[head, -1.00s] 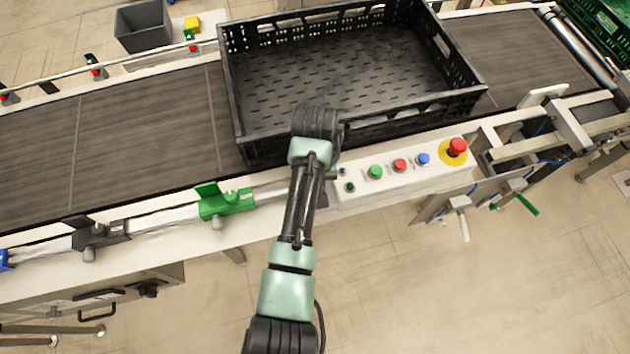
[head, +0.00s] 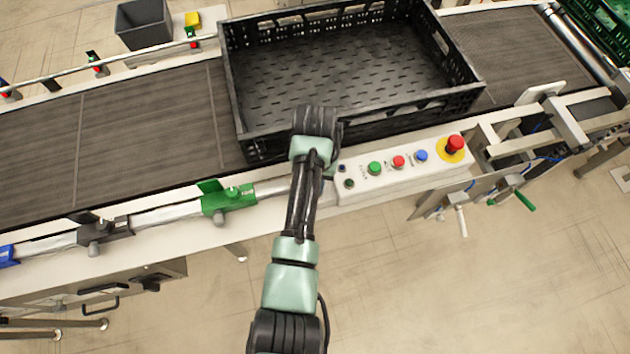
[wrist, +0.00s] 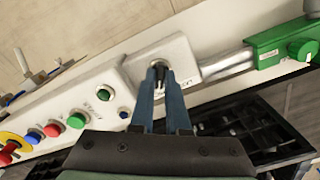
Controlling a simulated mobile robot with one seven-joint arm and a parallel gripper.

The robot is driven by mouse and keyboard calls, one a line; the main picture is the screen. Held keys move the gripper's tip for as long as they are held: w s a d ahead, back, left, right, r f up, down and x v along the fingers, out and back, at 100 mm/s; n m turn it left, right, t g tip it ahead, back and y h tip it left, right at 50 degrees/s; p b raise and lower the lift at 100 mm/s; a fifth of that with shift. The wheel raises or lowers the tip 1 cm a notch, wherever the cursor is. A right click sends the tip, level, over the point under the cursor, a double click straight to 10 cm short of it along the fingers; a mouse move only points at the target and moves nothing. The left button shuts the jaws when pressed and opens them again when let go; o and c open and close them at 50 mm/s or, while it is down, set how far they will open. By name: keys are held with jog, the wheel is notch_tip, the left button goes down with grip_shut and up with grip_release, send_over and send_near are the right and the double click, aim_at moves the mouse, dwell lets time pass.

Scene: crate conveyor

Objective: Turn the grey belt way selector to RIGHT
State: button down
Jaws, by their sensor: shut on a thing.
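The belt way selector (wrist: 158,66) is a small dark knob on a white panel, seen in the wrist view. My gripper (wrist: 160,76) has its two blue fingers close together around the knob, shut on it. The fingers hide most of the knob, so which way it points cannot be read. A printed label beside it is too small to read surely. In the head view my arm covers the selector and the gripper.
Beside the selector, the white panel (head: 385,186) carries green (head: 375,168), red (head: 398,162) and blue (head: 421,156) buttons and a red mushroom button (head: 455,144). A black crate (head: 240,120) stands on the belt (head: 140,115) behind. A green clamp (head: 228,199) sits on the rail at left.

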jog(key=c, duration=0.9)
grip_release()
notch_tip(320, 180, up, 13)
jog(key=p, duration=0.1)
jog(key=shift+p, duration=0.35)
